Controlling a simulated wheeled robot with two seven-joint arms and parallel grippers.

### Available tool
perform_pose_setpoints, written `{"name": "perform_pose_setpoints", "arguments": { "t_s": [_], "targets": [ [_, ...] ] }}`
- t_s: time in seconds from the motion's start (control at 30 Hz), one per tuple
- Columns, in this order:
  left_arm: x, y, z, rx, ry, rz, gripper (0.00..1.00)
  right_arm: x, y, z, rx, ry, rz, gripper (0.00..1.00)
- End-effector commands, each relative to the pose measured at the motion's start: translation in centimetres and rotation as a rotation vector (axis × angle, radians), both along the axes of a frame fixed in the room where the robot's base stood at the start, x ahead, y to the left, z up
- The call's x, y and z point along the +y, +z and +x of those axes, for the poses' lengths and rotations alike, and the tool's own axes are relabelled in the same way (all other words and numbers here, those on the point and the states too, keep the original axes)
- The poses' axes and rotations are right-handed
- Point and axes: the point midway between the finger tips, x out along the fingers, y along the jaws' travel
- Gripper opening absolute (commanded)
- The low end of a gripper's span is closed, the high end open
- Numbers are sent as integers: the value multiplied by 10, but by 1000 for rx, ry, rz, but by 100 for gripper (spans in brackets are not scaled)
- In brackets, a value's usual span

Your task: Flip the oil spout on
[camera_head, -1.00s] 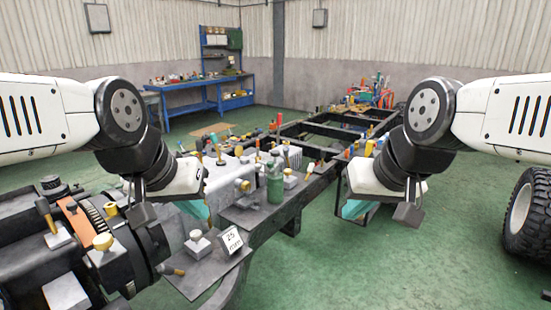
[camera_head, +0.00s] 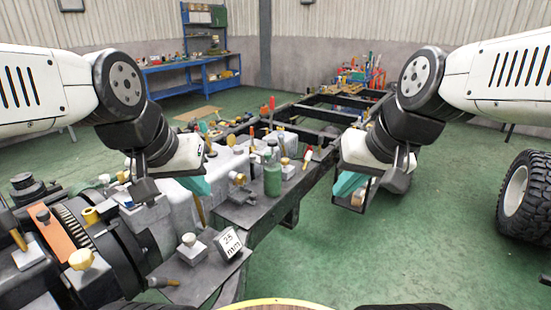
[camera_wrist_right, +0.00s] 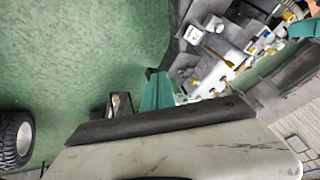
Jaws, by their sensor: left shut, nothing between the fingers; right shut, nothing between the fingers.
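A green bottle (camera_head: 272,180) with a narrow top stands upright on the dark metal plate of the chassis. I cannot tell for sure which part is the oil spout. My left gripper (camera_head: 196,185) has teal fingers, shut and empty, in front of the grey engine block (camera_head: 160,222), left of the bottle and apart from it. My right gripper (camera_head: 347,185) is shut and empty over the open floor side, right of the bottle and apart from it. Its teal fingers also show in the right wrist view (camera_wrist_right: 157,92).
A block with a pale knob (camera_head: 190,248) and a "25 mm" card (camera_head: 230,242) stand on the near plate. The chassis frame (camera_head: 318,132) runs away behind. A large tyre (camera_head: 522,200) stands at the right. Green floor (camera_head: 420,250) is clear between.

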Motion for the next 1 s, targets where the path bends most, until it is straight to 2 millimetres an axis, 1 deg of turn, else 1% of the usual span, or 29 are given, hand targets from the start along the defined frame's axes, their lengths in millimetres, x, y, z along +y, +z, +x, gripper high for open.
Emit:
{"name": "perform_pose_setpoints", "arguments": {
  "t_s": [0.17, 0.3, 0.37, 0.47, 0.5, 0.57, 0.6, 0.67, 0.7, 0.77, 0.8, 0.87, 0.9, 0.97, 1.0],
  "targets": [
    [0, 0, 0, 0, 0, 0, 0, 39, -17, 28, 209, -86, 209, 0],
    [0, 0, 0, 0, 0, 0, 0, 73, -28, 58, 383, -180, 417, 0],
    [0, 0, 0, 0, 0, 0, 0, 86, -33, 74, 453, -224, 510, 0],
    [0, 0, 0, 0, 0, 0, 0, 105, -40, 103, 565, -306, 669, 0],
    [0, 0, 0, 0, 0, 0, 0, 112, -43, 116, 608, -340, 735, 0],
    [0, 0, 0, 0, 0, 0, 0, 119, -48, 136, 670, -395, 835, 0],
    [0, 0, 0, 0, 0, 0, 0, 123, -52, 151, 709, -433, 904, 0],
    [0, 0, 0, 0, 0, 0, 0, 128, -58, 173, 765, -492, 1007, 0],
    [0, 0, 0, 0, 0, 0, 0, 129, -63, 189, 801, -535, 1077, 0],
    [0, 0, 0, 0, 0, 0, 0, 129, -71, 213, 849, -599, 1184, 0],
    [0, 0, 0, 0, 0, 0, 0, 128, -78, 229, 881, -643, 1257, 0],
    [0, 0, 0, 0, 0, 0, 0, 123, -90, 254, 922, -716, 1367, 0],
    [0, 0, 0, 0, 0, 0, 0, 118, -99, 271, 947, -763, 1442, 0],
    [0, 0, 0, 0, 0, 0, 0, 109, -114, 295, 979, -839, 1554, 0],
    [0, 0, 0, 0, 0, 0, 0, 102, -125, 309, 995, -889, 1624, 0]
  ]
}}
